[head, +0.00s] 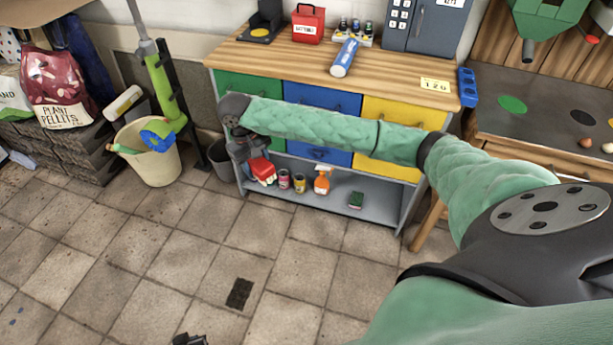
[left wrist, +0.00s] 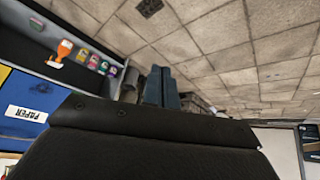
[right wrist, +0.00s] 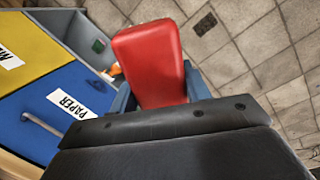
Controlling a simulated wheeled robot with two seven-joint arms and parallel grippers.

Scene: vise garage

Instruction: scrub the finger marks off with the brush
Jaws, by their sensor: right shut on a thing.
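My right arm reaches across the front of the drawer cabinet. My right gripper (head: 254,160) is shut on a red block with a pale underside, which looks like the brush (head: 264,172). It is held low before the cabinet's left side. In the right wrist view the red brush back (right wrist: 150,62) stands between the blue-grey fingers and hides what lies behind it. My left gripper (left wrist: 163,88) is shut and empty over the floor; only a dark bit of it shows at the head view's bottom edge.
The cabinet (head: 386,69) has green, blue and yellow drawers. Its low shelf holds cans (head: 284,180), an orange spray bottle (head: 322,182) and a green sponge (head: 356,200). A cream bucket (head: 155,170) and dark bin (head: 221,160) stand left. A dark grate (head: 239,293) marks otherwise clear floor.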

